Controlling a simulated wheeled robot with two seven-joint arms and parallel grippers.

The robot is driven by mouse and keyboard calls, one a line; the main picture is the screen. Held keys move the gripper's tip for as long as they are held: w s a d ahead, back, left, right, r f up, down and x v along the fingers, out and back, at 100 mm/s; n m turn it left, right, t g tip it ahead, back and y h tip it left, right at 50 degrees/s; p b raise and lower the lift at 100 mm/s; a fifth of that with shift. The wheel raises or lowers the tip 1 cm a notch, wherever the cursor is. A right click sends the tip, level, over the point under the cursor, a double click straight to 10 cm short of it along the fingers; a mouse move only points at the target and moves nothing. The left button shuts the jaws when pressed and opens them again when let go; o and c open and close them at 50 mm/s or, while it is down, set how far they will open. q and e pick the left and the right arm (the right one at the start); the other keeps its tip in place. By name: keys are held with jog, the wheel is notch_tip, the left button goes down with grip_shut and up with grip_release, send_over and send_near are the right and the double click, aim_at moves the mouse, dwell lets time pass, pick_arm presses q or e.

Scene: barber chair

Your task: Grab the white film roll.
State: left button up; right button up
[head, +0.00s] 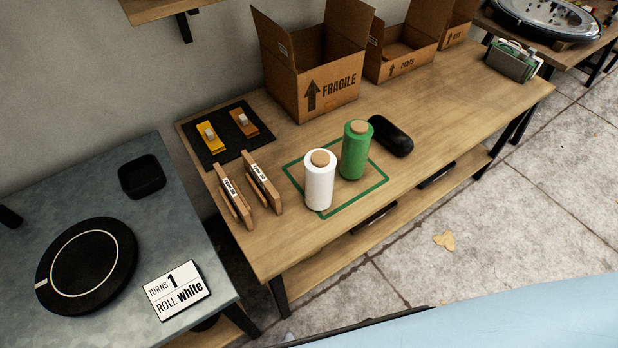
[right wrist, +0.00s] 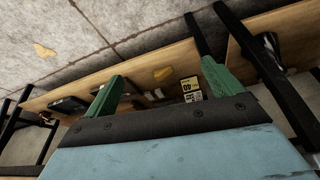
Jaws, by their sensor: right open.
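The white film roll (head: 319,184) stands upright on the wooden table, inside a green taped outline (head: 375,188). The green film roll (head: 354,155) stands upright just behind it to the right. My right gripper (right wrist: 162,72) shows in the right wrist view with its two green fingers apart and nothing between them. That view shows the table's lower part and shelf beyond the fingers, and no film roll. My left gripper is not in view.
A dark rounded object (head: 392,137) lies right of the green roll. Two wooden holders (head: 249,188) stand left of the white roll. A FRAGILE box (head: 318,72) stands behind.

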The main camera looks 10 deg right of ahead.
jog(key=shift+o, duration=0.4)
jog(key=w+a+r+t+b, duration=0.1)
jog(key=w+a+r+t, duration=0.1)
jog(key=w+r, duration=0.5)
jog(key=w+a, duration=0.1)
jog(key=w, duration=0.3)
jog(key=shift+r+t+y, duration=0.3)
jog(key=shift+r+t, duration=0.1)
jog(key=m+t+b, duration=0.1)
jog(key=t+b, duration=0.2)
jog(key=t, duration=0.4)
send_near(324, 166)
jog(key=b+x, duration=0.1)
jog(key=x, duration=0.6)
jog(key=shift+w+f, duration=0.1)
jog(key=shift+w, duration=0.3)
jog(key=b+x, duration=0.1)
jog(key=x, duration=0.4)
jog(key=shift+s+f+b, duration=0.15)
jog(key=shift+f+b, duration=0.05)
jog(key=shift+b, duration=0.1)
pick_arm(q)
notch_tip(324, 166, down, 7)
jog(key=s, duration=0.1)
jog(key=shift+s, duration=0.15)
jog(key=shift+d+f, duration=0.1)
pick_arm(e)
jog(key=shift+r, duration=0.1)
jog(key=c, duration=1.8)
